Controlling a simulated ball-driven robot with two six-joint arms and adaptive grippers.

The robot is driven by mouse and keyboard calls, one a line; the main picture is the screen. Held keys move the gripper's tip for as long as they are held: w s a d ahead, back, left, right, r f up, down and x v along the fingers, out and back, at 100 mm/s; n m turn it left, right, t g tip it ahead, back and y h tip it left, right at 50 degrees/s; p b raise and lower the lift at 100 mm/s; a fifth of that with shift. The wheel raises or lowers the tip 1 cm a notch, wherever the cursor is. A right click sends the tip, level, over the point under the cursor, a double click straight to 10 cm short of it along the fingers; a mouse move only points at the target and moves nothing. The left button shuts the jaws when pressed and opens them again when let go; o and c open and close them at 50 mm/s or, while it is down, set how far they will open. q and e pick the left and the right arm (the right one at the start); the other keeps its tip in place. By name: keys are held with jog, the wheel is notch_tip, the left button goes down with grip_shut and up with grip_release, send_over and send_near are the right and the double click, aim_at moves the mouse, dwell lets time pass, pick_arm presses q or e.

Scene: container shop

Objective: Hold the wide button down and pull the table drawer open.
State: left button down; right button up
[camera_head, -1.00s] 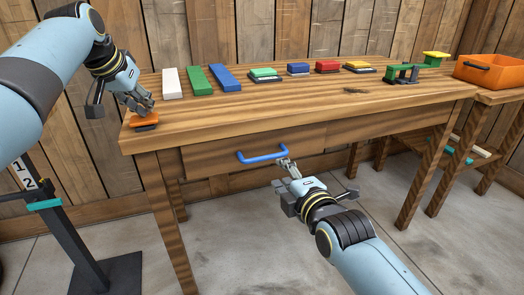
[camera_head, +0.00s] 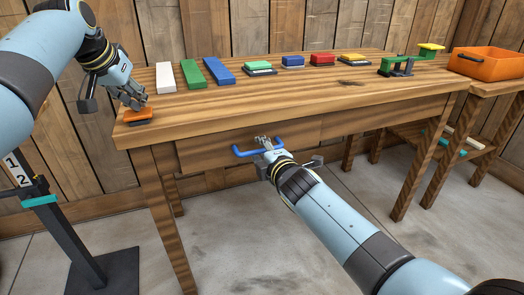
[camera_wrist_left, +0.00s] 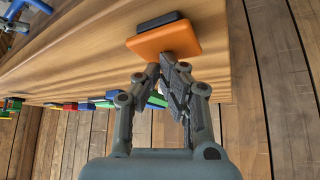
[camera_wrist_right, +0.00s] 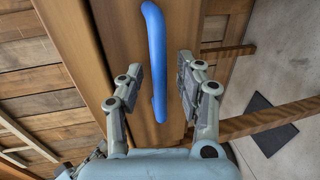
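The wide orange button (camera_head: 139,114) on a dark base sits at the table's front left corner; it also shows in the left wrist view (camera_wrist_left: 170,42). My left gripper (camera_head: 137,104) is shut with nothing between its fingers, and its tips are at the button's edge. Whether they press it down I cannot tell. The table drawer (camera_head: 205,153) looks closed, flush with the table front. Its blue bar handle (camera_head: 243,153) is partly behind my right gripper (camera_head: 265,142). In the right wrist view that gripper is open, and the handle (camera_wrist_right: 156,45) runs between its fingers with gaps on both sides.
White, green and blue blocks and several smaller coloured pieces (camera_head: 293,62) line the back of the wooden table (camera_head: 300,88). An orange bin (camera_head: 487,64) stands on a side table at right. A dark stand (camera_head: 75,245) with number plates is at lower left.

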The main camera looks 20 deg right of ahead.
pick_arm(q)
jog(key=shift+f, duration=0.15)
pick_arm(e)
jog(key=shift+c, duration=0.4)
grip_shut()
jog(key=shift+s, duration=0.1)
jog(key=v, duration=0.2)
jog(key=f+v, duration=0.1)
jog(key=v, duration=0.1)
jog(key=shift+s+r, duration=0.1)
jog(key=shift+s, duration=0.35)
jog(key=c, duration=0.6)
grip_release()
jog(key=o, duration=0.7)
